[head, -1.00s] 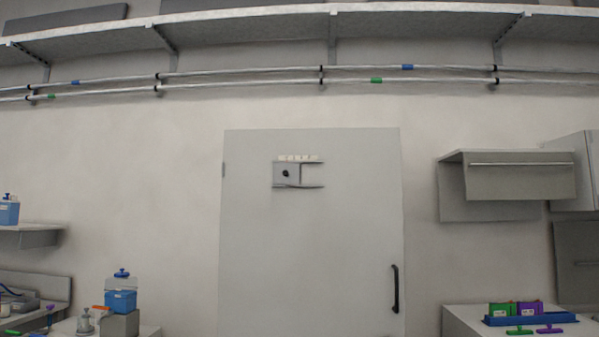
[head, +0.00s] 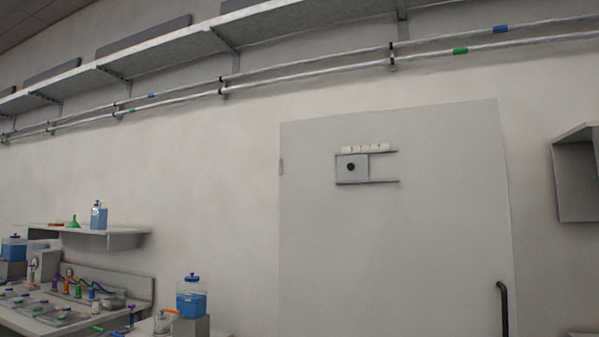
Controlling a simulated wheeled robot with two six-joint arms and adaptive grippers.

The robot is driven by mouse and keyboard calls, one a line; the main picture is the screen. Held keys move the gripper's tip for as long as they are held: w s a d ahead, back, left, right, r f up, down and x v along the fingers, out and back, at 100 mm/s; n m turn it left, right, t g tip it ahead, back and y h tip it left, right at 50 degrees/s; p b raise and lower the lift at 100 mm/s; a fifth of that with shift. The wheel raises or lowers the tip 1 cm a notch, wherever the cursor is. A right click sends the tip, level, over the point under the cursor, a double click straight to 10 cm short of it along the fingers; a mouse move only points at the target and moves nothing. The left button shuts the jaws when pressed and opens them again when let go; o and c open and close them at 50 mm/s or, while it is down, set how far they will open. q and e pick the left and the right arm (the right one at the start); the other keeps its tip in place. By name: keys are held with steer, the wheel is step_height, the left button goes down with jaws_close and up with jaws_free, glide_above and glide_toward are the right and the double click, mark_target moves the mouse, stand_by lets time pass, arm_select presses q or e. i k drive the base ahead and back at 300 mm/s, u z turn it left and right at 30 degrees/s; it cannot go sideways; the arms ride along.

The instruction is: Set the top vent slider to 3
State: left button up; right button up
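The vent slider (head: 351,167) is a small grey plate with a dark round knob, high on a pale grey door panel (head: 400,240). It sits at the left end of two short horizontal rails (head: 385,182). A row of small pale label tiles (head: 365,148) runs just above it; their marks are too small to read. Neither of my grippers is in the head view.
A dark vertical handle (head: 503,308) is at the panel's lower right. A bench (head: 40,322) with bottles and coloured fittings stands at lower left, below a small wall shelf (head: 125,240). A blue-liquid container (head: 192,297) is left of the panel. Pipes run above.

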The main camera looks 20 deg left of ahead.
mark_target(353, 167)
steer(key=z, duration=0.1)
steer(key=i, duration=1.1)
steer(key=z, duration=0.55)
